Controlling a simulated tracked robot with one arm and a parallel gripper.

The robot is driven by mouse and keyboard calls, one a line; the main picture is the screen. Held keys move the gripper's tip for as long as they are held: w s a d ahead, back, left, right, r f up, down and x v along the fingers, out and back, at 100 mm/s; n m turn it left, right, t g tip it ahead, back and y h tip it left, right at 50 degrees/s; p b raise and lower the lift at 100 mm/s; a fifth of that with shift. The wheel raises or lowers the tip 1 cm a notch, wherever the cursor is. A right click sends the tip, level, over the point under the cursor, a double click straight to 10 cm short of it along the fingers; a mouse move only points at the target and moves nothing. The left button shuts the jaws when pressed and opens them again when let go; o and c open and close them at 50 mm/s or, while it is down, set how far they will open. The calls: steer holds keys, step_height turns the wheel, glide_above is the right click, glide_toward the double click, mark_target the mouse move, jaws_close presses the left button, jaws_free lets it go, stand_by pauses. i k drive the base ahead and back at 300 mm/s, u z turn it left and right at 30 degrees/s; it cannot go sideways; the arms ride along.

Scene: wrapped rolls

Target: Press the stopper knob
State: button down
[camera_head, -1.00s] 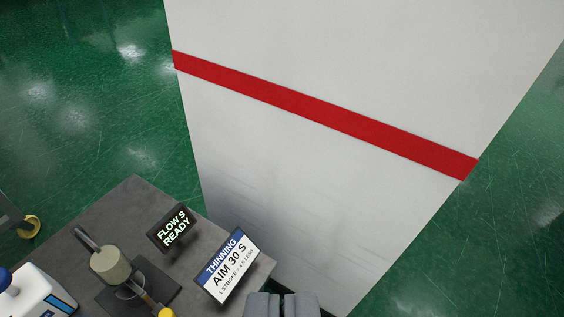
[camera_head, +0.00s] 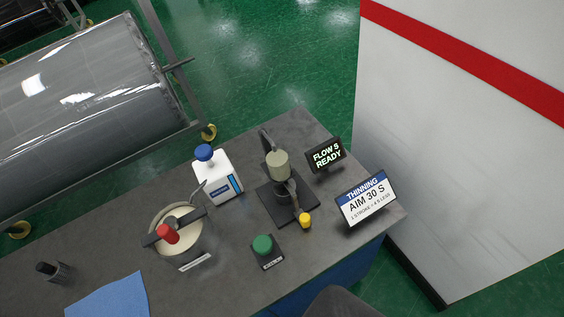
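A measuring cup stand (camera_head: 281,192) with a beige cup on a dark base stands near the table's right end. A small yellow knob (camera_head: 305,220) sits at the front right of this stand, at the end of a lever-like part. It looks like the stopper knob, but no readable label confirms it. A green button (camera_head: 262,244) on a dark labelled box sits in front of the stand, apart from it. My gripper is not in view, so I cannot see its fingers or what it touches.
The grey table (camera_head: 128,244) also holds a pot with a red knob (camera_head: 167,234), a white bottle (camera_head: 217,177), a blue cloth (camera_head: 110,298), a ready display (camera_head: 326,155) and a thinning sign (camera_head: 366,200). A white wall panel (camera_head: 455,150) stands right. A dark rounded shape intrudes at bottom.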

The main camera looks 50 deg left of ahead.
mark_target(304, 219)
steer(key=u, duration=0.05)
steer(key=k, duration=0.5)
steer(key=u, duration=0.35)
steer(key=i, duration=0.3)
steer(key=u, duration=0.3)
